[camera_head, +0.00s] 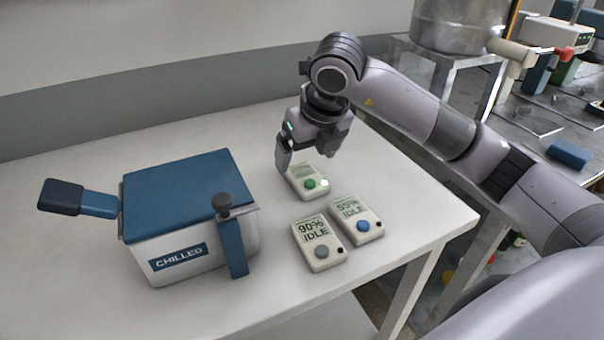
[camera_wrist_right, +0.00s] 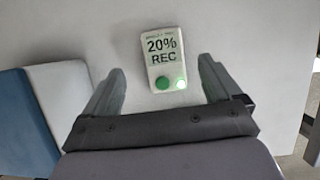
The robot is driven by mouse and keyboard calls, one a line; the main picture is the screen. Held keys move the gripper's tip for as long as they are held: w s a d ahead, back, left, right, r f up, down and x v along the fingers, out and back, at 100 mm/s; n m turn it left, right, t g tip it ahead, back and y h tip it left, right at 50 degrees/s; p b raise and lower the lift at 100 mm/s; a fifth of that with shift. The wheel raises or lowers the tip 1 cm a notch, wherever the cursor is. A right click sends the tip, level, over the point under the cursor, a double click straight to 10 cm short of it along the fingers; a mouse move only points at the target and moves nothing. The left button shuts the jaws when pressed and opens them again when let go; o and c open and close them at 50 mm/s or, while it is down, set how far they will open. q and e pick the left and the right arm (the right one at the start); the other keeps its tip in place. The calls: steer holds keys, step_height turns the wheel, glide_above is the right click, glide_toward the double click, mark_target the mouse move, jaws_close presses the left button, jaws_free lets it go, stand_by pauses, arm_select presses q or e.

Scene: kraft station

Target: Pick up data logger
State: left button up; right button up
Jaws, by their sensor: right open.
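Three pale data loggers lie on the white table. The one with a green button (camera_head: 307,183) is at the back, partly hidden by my gripper; in the right wrist view (camera_wrist_right: 163,55) its screen reads 20% REC. A logger with a blue button (camera_head: 356,219) reads 55% IDLE. My right gripper (camera_head: 308,160) is above the green-button logger; in the right wrist view its two fingers (camera_wrist_right: 161,88) are apart, with that logger between and beyond them. It holds nothing. My left gripper is not in view.
A white box marked CHILLED with a blue lid (camera_head: 175,190) stands left of the loggers, its blue handle (camera_head: 78,198) sticking out left. The table (camera_head: 440,205) ends just right of the loggers. A metal pot (camera_head: 458,25) stands on a separate stand at back right.

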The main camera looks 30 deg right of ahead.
mark_target(303, 172)
steer(key=x, duration=0.5)
steer(key=shift+d+f+p, duration=0.25)
steer(key=shift+f+p, duration=0.05)
steer(key=shift+c, duration=0.3)
steer(key=c, duration=1.1)
steer(key=shift+r, duration=0.15)
step_height(303, 172, up, 20)
steer(key=shift+f, duration=0.1)
